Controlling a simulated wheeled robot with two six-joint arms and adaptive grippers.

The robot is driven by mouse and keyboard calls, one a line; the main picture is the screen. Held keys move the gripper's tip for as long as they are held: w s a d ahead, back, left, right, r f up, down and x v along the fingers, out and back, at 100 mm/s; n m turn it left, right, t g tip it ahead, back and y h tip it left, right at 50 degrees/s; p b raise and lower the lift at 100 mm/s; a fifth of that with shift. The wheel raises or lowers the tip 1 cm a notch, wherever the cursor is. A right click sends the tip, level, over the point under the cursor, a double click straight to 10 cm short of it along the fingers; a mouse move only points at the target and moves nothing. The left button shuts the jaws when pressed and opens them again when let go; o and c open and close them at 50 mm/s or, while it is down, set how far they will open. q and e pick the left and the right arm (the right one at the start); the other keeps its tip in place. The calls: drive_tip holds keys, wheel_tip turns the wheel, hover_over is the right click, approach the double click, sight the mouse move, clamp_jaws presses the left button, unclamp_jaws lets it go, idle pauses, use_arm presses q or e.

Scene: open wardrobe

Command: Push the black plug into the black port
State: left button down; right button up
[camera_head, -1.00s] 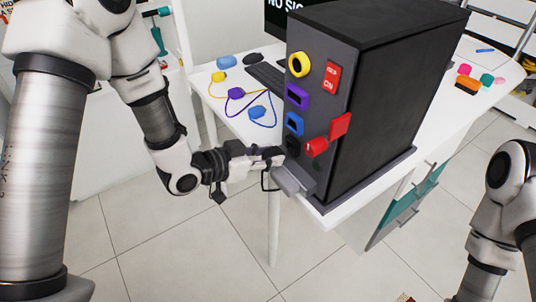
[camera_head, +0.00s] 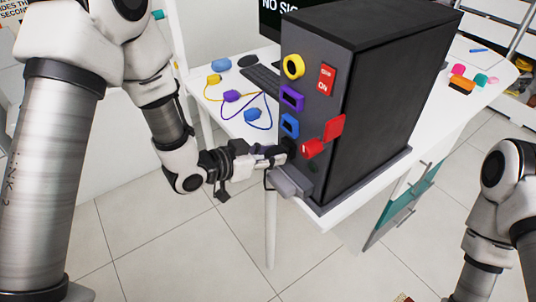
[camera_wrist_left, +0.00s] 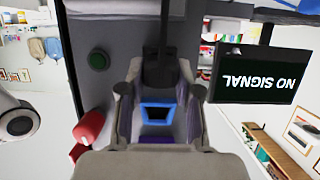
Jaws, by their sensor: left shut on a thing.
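The dark computer tower (camera_head: 395,95) stands on the white table, its port panel facing left. The black port (camera_head: 288,144) is low on the panel, below the blue port (camera_head: 289,124), and is partly hidden by my gripper. My left gripper (camera_head: 278,155) is shut on the black plug, with its fingertips close in front of the black port. In the left wrist view the black plug (camera_wrist_left: 161,70) shows between the fingers, above the blue port (camera_wrist_left: 157,113). I cannot tell whether the plug has entered the port. My right gripper is out of view; only that arm shows.
A grey piece (camera_head: 292,183) lies below the gripper at the tower's base. Yellow, purple and blue plugs with cables lie on the table (camera_head: 213,107) behind.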

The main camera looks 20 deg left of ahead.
sight(268, 155)
use_arm(q)
drive_tip(key=shift+w+d, duration=0.2)
drive_tip(key=shift+w, duration=0.1)
drive_tip(key=c, duration=0.7)
unclamp_jaws()
drive_tip(key=v, duration=0.7)
drive_tip(key=shift+s+a, duration=0.2)
drive_tip(key=shift+s, duration=0.05)
drive_tip(key=shift+w+d, duration=0.1)
